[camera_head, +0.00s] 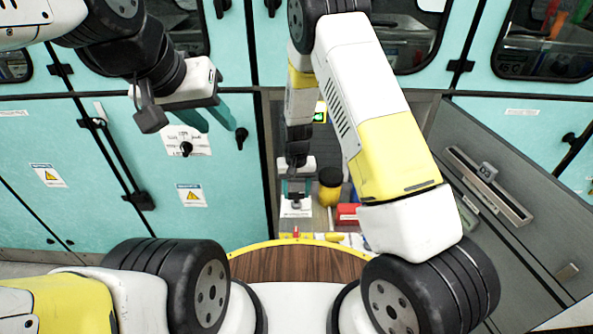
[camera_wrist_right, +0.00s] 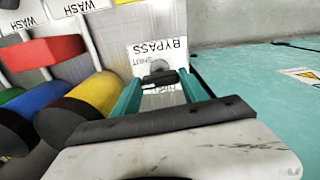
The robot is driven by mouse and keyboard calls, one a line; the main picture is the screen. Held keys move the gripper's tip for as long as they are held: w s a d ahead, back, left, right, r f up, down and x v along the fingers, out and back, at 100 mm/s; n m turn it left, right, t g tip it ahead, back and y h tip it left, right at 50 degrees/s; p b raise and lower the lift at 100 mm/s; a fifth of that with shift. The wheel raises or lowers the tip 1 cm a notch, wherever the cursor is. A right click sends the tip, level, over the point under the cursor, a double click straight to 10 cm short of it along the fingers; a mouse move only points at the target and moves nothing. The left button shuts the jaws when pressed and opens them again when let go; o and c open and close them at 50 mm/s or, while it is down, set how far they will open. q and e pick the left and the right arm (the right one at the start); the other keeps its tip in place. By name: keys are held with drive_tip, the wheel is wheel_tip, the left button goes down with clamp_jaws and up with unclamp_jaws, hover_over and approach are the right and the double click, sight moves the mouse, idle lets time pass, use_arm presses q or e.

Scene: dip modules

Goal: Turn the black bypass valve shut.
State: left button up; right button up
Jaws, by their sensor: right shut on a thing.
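The black bypass valve (camera_wrist_right: 161,79) is in the right wrist view, in front of a white label (camera_wrist_right: 174,50) that reads BYPASS. Its dark handle lies roughly crosswise in the picture, with a grey round hub behind it. My right gripper (camera_wrist_right: 161,84) has its teal fingers on either side of the handle and is shut on it. In the head view my right gripper (camera_head: 296,188) is low in the gap between the cabinets, just above the white label; the valve is too small to make out there. My left gripper (camera_head: 208,120) is empty and open, its teal fingers apart in front of the teal cabinet.
Red (camera_wrist_right: 45,52), blue (camera_wrist_right: 52,92) and yellow (camera_wrist_right: 92,96) parts stand left of the valve in the wrist view. A teal panel (camera_wrist_right: 262,65) is close on the right. In the head view a grey panel (camera_head: 500,215) flanks the gap; a wooden round top (camera_head: 300,265) is below.

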sight(296, 192)
drive_tip(key=shift+m, duration=0.5)
drive_tip(key=o, duration=1.4)
drive_tip(key=shift+r, duration=3.9)
